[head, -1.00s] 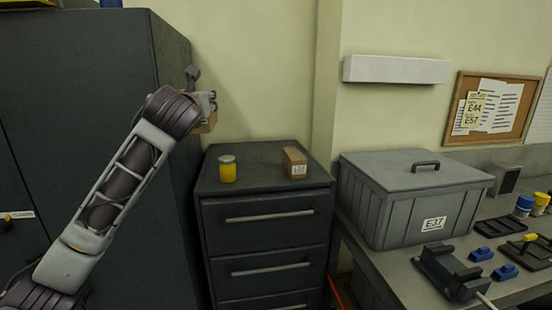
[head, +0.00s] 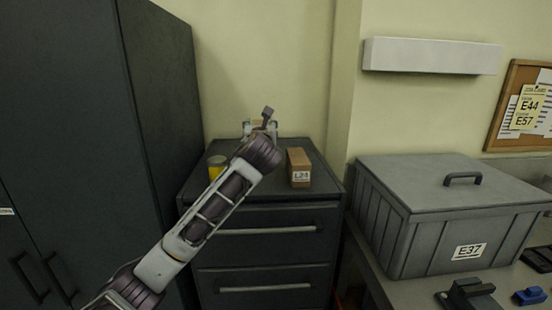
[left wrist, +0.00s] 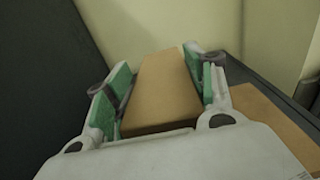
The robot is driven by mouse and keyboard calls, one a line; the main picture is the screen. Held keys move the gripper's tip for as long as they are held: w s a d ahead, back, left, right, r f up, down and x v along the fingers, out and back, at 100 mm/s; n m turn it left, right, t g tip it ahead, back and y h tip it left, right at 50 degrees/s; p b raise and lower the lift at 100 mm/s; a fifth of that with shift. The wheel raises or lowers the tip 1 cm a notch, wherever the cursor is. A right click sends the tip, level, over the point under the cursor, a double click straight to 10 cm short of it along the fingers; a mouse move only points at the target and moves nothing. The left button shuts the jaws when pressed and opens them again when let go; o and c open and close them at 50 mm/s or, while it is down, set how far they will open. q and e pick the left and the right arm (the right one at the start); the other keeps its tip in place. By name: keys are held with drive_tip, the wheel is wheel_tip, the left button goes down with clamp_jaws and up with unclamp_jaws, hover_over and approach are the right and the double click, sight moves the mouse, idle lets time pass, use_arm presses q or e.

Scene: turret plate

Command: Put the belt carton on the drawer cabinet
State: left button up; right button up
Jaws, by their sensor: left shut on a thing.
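My left gripper (head: 262,128) is above the back part of the drawer cabinet (head: 264,216), mostly behind its own wrist in the head view. In the left wrist view, its green-padded fingers (left wrist: 160,88) are shut on a plain brown carton (left wrist: 166,82), taken as the belt carton. Only a sliver of it shows in the head view, and I see no label on it. Whether its underside touches the cabinet top is hidden. My right gripper is not in view.
A second brown carton marked L24 (head: 299,168) stands on the cabinet's right side; its top shows in the left wrist view (left wrist: 268,122). A yellow jar (head: 216,168) stands at the left. A dark tall cupboard (head: 90,130) and a grey lidded bin (head: 440,205) flank the cabinet.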

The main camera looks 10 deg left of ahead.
use_arm(q)
drive_tip(key=shift+w+d, duration=0.1)
drive_tip(key=shift+d, duration=0.05)
idle(0.3)
drive_tip(key=shift+f, duration=3.15)
drive_tip(key=shift+f, duration=1.85)
drive_tip(key=shift+f, duration=0.1)
